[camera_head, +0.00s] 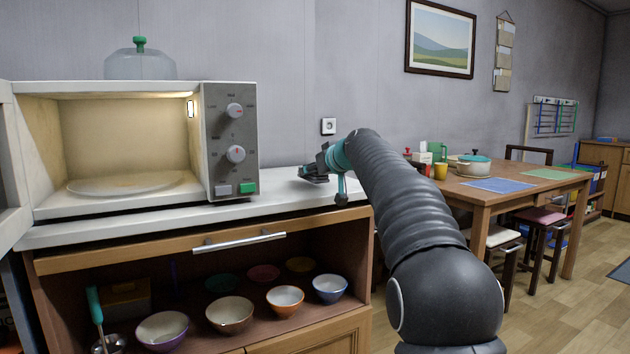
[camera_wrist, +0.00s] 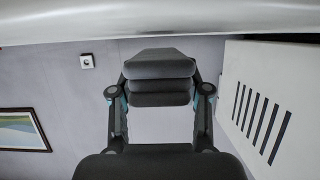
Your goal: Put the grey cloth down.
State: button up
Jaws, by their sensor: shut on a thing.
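My gripper (camera_head: 314,172) reaches over the right end of the white counter, just right of the microwave. In the wrist view its dark fingers (camera_wrist: 160,80) are closed together with no clear gap between them. The gripper is shut on the grey cloth, but I cannot tell the cloth's outline from the dark fingers in either view. Whether the cloth touches the counter is hidden. The white counter (camera_head: 275,198) shows bare in front of the microwave, and fills the top edge of the wrist view (camera_wrist: 220,15).
The open, lit microwave (camera_head: 232,140) stands close left of my gripper; its slotted side (camera_wrist: 262,110) shows in the wrist view. A wall socket (camera_head: 328,126) is behind. Several bowls sit on the shelf below. A wooden table (camera_head: 455,188) stands to the right.

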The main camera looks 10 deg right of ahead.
jog(key=shift+f, duration=0.7)
jog(key=shift+f, duration=0.15)
jog(key=o, duration=1.1)
jog(key=shift+s+r, duration=0.1)
jog(key=shift+r, duration=0.15)
jog(key=b+v, duration=0.1)
jog(key=v, duration=1)
jog(key=shift+s+d, duration=0.15)
jog(key=shift+s, duration=0.25)
jog(key=shift+s, duration=0.1)
